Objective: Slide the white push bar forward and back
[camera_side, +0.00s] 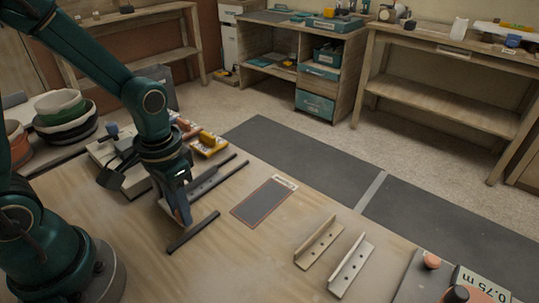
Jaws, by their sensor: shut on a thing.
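My teal gripper (181,213) points down over the wooden table, left of centre. My gripper and wrist hide part of the bar, and the exact contact between the fingers and the bar is too small to make out.
A dark rectangular pad (264,202) lies right of the rails. Two angled metal brackets (320,243) (350,266) lie further right. Stacked bowls (62,110) and a yellow block (208,143) sit behind and left. Bare wood is free in front.

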